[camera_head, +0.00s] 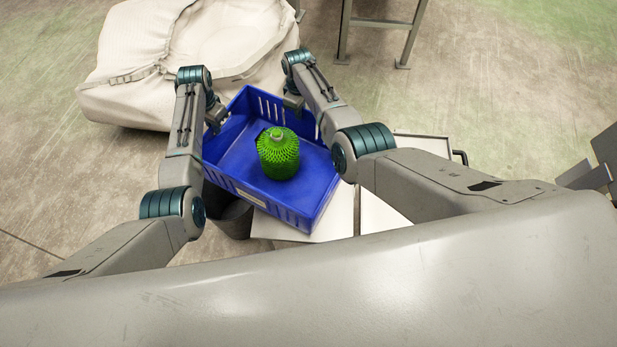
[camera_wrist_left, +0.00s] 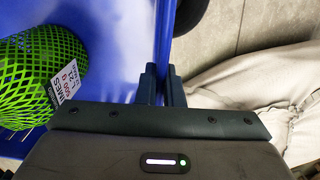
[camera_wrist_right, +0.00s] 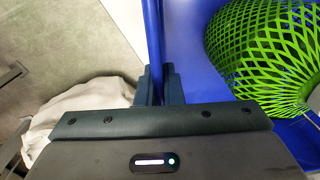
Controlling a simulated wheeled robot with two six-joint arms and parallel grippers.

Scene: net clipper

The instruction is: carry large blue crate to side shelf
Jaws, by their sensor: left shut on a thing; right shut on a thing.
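The large blue crate (camera_head: 235,168) is held between my two arms in the head view, at an angle over a white surface. A green netted bundle (camera_head: 278,153) stands inside it; in the left wrist view the bundle (camera_wrist_left: 40,78) carries a white printed label. My left gripper (camera_head: 215,122) is shut on the crate's left wall, and the left wrist view shows the fingers (camera_wrist_left: 162,85) gripping the blue rim. My right gripper (camera_head: 293,101) is shut on the far right wall; the right wrist view shows its fingers (camera_wrist_right: 158,85) on the rim.
A large beige sack (camera_head: 140,55) lies on the floor behind the crate. A white-topped surface (camera_head: 345,217) is under and right of the crate. A dark round bin (camera_head: 232,218) stands below its left side.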

